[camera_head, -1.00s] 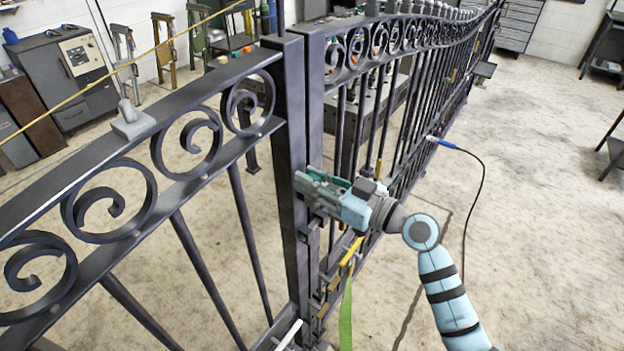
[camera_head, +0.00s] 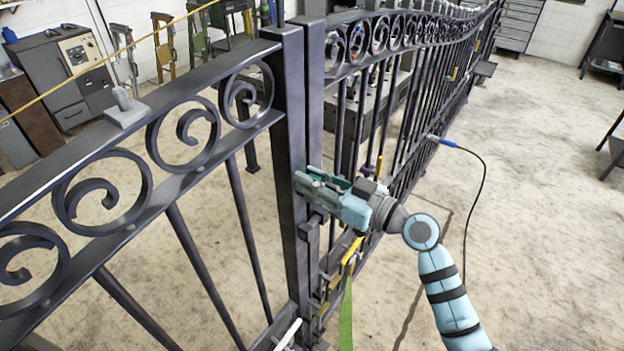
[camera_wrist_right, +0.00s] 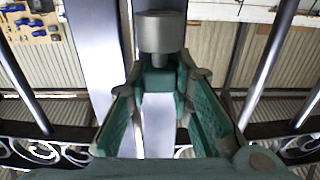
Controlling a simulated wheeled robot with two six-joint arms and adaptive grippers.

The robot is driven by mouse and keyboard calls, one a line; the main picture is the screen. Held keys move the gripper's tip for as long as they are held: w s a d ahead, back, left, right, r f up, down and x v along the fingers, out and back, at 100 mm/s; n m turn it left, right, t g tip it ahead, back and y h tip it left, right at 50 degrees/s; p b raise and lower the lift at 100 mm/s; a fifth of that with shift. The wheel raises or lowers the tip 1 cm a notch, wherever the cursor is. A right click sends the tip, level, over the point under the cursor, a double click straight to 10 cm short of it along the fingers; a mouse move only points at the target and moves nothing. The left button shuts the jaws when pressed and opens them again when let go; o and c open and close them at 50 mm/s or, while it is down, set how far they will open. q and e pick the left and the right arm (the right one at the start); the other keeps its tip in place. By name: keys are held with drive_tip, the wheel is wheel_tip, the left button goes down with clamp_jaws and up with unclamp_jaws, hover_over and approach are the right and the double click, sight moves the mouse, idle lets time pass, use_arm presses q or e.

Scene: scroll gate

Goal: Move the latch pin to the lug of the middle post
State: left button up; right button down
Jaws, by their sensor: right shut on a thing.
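My right gripper (camera_head: 318,186) is at the dark gate posts in the middle of the head view, its teal fingers pointing left. In the right wrist view, its fingertips (camera_wrist_right: 157,82) are shut on a short grey cylinder that looks like the latch pin (camera_wrist_right: 160,34). The pin lies against a pale vertical post face. In the head view the fingers hide it. Two dark posts stand side by side, a left one (camera_head: 287,130) and a right one (camera_head: 314,120). I cannot tell whether the pin sits in a lug. Small lugs (camera_head: 318,306) show lower down. My left gripper is not in view.
The near gate leaf with scrolls (camera_head: 190,170) fills the left; a grey block with a knob (camera_head: 126,110) sits on its rail. The far leaf (camera_head: 400,110) runs back right. A green strap (camera_head: 346,318) and yellow piece (camera_head: 351,250) hang below my gripper. Right floor is mostly open.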

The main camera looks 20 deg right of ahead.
drive_tip(key=shift+f, duration=0.2)
drive_tip(key=c, duration=1.3)
unclamp_jaws()
drive_tip(key=shift+c, duration=0.2)
drive_tip(key=v, duration=0.8)
drive_tip(key=shift+d, duration=0.1)
